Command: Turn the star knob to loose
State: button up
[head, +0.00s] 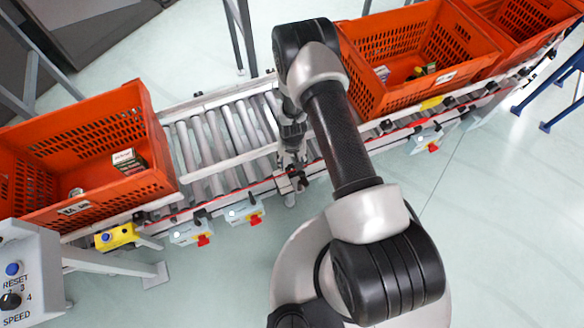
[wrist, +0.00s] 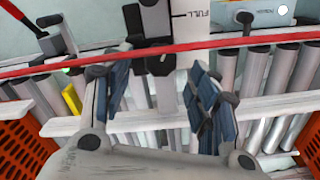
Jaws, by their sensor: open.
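My gripper (head: 292,160) hangs over the front rail of the roller conveyor, in the middle of the head view. In the wrist view its two fingers (wrist: 158,72) are spread apart. A dark knob-like part (wrist: 160,63) shows between the fingertips, beside a white plate (wrist: 198,22) marked FULL. I see no finger clearly touching it. In the head view a small dark part (head: 300,181) sits at the rail just below the gripper, partly hidden by it. The knob's star shape and its setting cannot be made out.
Orange totes stand on the conveyor at left (head: 75,150) and right (head: 415,60). Bare rollers (head: 215,140) lie between them. Red-handled switch boxes (head: 245,213) hang along the front rail. A control box (head: 30,270) marked RESET and SPEED is at lower left.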

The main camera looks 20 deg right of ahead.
aim_at(292, 168)
jog(key=shift+f+b, duration=0.4)
jog(key=shift+f, duration=1.45)
jog(key=shift+c, duration=0.4)
jog(key=c, duration=1)
